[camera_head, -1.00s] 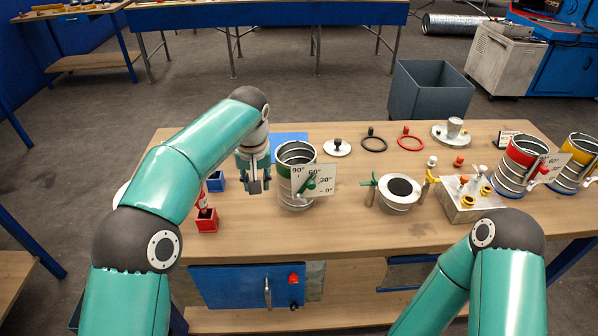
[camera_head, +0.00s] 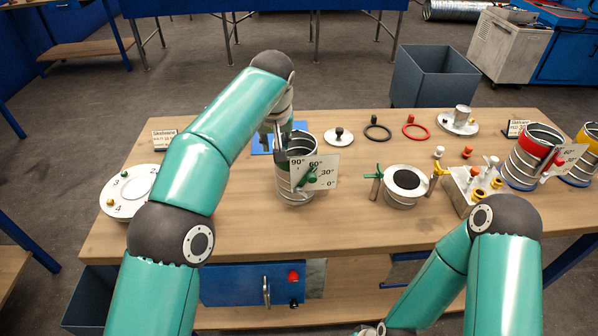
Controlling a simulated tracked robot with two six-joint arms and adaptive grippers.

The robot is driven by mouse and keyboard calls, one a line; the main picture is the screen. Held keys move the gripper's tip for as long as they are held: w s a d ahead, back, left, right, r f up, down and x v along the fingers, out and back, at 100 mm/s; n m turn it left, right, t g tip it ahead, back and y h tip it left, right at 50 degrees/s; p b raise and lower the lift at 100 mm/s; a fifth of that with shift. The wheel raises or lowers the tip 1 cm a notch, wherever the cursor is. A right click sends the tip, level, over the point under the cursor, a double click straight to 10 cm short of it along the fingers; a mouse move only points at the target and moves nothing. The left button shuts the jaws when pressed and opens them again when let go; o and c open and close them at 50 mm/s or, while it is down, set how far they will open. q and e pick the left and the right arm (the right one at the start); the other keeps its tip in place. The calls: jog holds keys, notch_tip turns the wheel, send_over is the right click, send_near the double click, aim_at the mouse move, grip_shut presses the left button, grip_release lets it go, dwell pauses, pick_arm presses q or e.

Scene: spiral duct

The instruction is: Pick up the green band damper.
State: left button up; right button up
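The green band damper (camera_head: 295,193) is an upright, open-topped metal duct piece on the wooden table. A white angle plate (camera_head: 325,172) and a green lever (camera_head: 308,177) are on its front. My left gripper (camera_head: 279,138) is at the damper's back left rim, pointing down. Its fingertips are partly hidden by the rim and wrist, so I cannot tell if they are apart or closed on the wall.
A flanged ring with green and yellow clamps (camera_head: 404,185) stands to the right. Beyond it are a metal block with pegs (camera_head: 470,190) and a red band damper (camera_head: 530,160). A white numbered disc (camera_head: 125,195) lies at left. The table's front middle is clear.

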aim_at(288, 175)
pick_arm(q)
jog(key=x, duration=0.6)
jog(key=shift+s, duration=0.15)
grip_shut()
